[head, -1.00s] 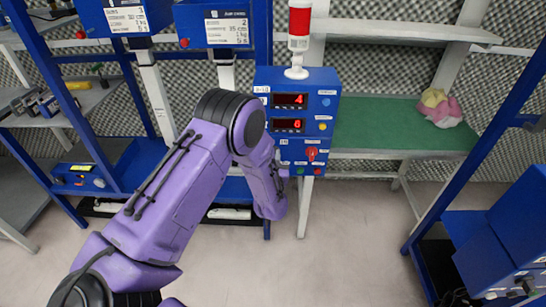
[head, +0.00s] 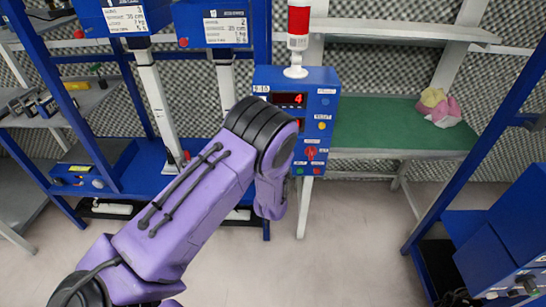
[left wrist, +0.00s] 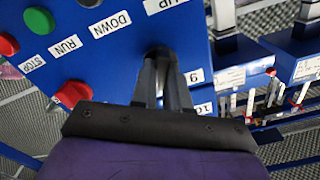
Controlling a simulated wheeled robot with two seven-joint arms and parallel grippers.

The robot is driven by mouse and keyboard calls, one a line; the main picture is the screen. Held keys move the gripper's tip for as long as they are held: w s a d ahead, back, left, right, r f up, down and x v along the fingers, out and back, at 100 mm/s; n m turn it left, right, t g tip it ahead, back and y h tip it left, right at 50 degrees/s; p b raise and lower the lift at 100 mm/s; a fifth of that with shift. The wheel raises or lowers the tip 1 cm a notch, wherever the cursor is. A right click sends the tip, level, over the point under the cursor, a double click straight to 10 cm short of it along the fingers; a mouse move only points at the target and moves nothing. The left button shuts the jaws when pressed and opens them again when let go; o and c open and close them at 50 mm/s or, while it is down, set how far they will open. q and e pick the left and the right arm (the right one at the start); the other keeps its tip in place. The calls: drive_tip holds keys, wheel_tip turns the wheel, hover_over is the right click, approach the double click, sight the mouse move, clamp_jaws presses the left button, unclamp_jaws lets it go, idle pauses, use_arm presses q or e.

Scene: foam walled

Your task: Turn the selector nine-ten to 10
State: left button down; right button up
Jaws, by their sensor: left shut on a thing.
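The blue control box (head: 327,110) stands upright beside the green-topped bench, with a lit red display reading 4. The left wrist view shows its blue panel (left wrist: 115,65) close up, with a "9" label (left wrist: 194,76) and a "10" label (left wrist: 205,108). My left gripper (left wrist: 162,68) is shut at a dark selector knob (left wrist: 158,51) just left of these labels. The fingers hide most of the knob, so I cannot tell its pointing direction. In the head view my purple left arm covers the gripper and the panel's lower left. My right gripper is not in view.
A red rotary knob (left wrist: 73,93), a red button (left wrist: 8,44) and a green button (left wrist: 39,19) sit near the fingers. A red-and-white lamp (head: 298,35) tops the box. The green bench top (head: 375,128) is mostly clear.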

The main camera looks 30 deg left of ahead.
use_arm(q)
drive_tip(key=c, duration=1.1)
unclamp_jaws()
drive_tip(key=b+v, duration=0.2)
drive_tip(key=v, duration=0.8)
drive_tip(key=shift+s+d, duration=0.1)
drive_tip(key=shift+s, duration=0.2)
